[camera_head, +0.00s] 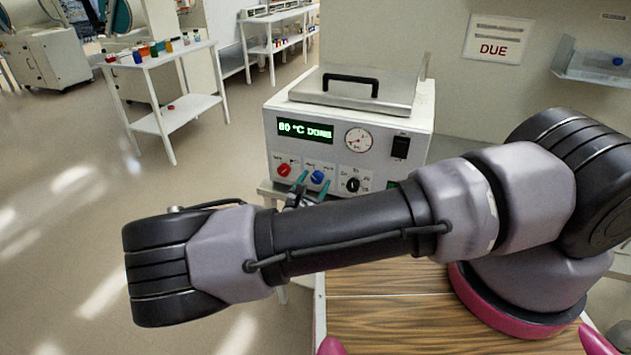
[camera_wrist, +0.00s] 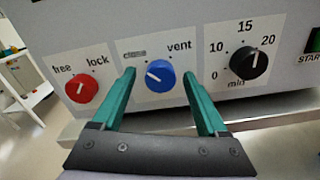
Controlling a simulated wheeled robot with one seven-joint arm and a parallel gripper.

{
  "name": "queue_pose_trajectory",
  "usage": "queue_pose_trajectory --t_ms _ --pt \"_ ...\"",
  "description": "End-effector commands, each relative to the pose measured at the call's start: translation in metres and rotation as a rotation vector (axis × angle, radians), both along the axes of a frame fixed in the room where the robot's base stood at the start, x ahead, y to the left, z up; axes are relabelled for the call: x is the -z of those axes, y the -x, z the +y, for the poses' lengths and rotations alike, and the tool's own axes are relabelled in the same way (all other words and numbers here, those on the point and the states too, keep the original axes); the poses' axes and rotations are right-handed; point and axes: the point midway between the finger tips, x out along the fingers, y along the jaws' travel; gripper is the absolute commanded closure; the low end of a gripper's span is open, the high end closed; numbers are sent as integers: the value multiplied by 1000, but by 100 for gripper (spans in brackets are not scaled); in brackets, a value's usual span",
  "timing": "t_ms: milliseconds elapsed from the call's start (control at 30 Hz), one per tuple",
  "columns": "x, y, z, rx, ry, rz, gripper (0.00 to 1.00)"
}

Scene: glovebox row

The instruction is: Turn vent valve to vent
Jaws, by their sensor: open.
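The vent valve is a blue knob (camera_wrist: 159,77) on the front panel, between the labels "close" and "vent". Its white pointer mark is toward the upper left, on the "close" side. It also shows in the head view (camera_head: 317,177). My gripper (camera_wrist: 157,76) is open, with one teal finger at the left and one at the right of the blue knob in the wrist view. Gaps show between the knob and both fingers. I cannot tell whether the fingertips reach the knob's depth. In the head view my gripper (camera_head: 312,186) is at the panel, partly hidden by my arm.
A red knob (camera_wrist: 81,89) marked free and lock sits left of the blue knob, and a black timer knob (camera_wrist: 248,63) right of it. The white oven (camera_head: 345,115) reads "80 °C DONE". A ledge (camera_wrist: 85,124) runs below the panel.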

Motion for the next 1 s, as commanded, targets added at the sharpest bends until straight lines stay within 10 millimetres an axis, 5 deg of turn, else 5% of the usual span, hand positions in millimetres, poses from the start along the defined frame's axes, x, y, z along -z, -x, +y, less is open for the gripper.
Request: queue_pose_trajectory --t_ms 367,500,567,1000 --pt "0 -5 -2 0 -1 0 28" --pt "0 -5 -2 0 -1 0 81" --pt "0 -5 -2 0 -1 0 100" --pt "0 -5 -2 1 -83 -30 100"
